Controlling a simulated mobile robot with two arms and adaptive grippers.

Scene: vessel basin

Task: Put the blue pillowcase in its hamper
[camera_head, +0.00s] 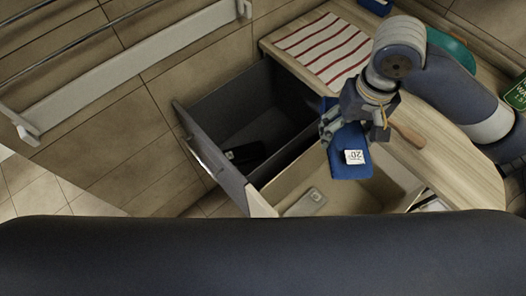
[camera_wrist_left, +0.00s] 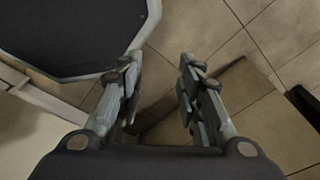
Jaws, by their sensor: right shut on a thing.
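The blue pillowcase (camera_head: 343,164), a folded piece with a white printed label, hangs from my right gripper (camera_head: 345,120) in the head view. The right gripper is shut on it, above the tan bin and close to the grey bin's right edge. An open grey bin (camera_head: 212,163) stands left of the pillowcase, with a dark item (camera_head: 245,153) inside. A tan bin (camera_head: 290,187) lies below the pillowcase, with a pale labelled item (camera_head: 306,202) in it. I cannot tell which bin is the pillowcase's hamper. My left gripper (camera_wrist_left: 158,78) is open and empty in the left wrist view.
A wooden counter (camera_head: 455,170) lies behind the bins, bearing a red-striped cloth (camera_head: 322,46), a teal bowl (camera_head: 449,48) and a green box (camera_head: 516,95). A white rail (camera_head: 130,65) runs along the tiled surface at left. Tiles left of the grey bin are clear.

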